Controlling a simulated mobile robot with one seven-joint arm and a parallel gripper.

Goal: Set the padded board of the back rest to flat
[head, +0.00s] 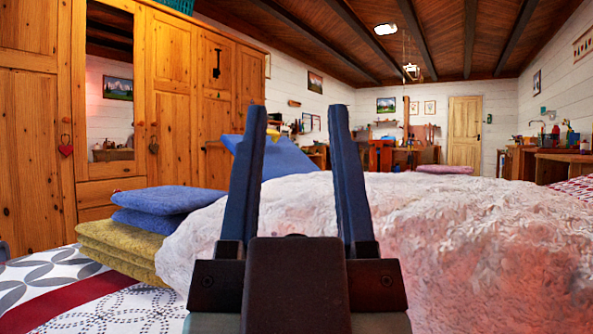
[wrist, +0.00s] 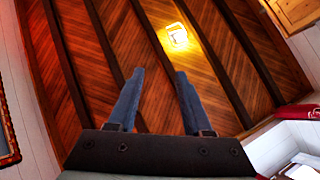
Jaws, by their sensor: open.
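A blue padded board (head: 286,160) shows in the head view beyond the pink-white fluffy cover, left of the middle. It looks tilted, its upper edge raised at the left. I take it for the back rest's board. My gripper's left finger hides part of it, and the cover hides its lower part and any frame. My gripper (head: 296,107) stands close to the camera with both fingers pointing up, wide apart and empty. It appears well short of the board, not touching it. The wrist view shows the open gripper (wrist: 159,74) against the ceiling, with no board in sight.
The fluffy cover (head: 480,235) fills the right and middle foreground. Folded blue cloths (head: 165,203) lie on folded yellow ones (head: 120,243) at the left. A wooden wardrobe (head: 170,90) with a mirror stands behind them. Workbenches and a door (head: 464,135) are far back. The wrist view shows a lit lamp (wrist: 177,36).

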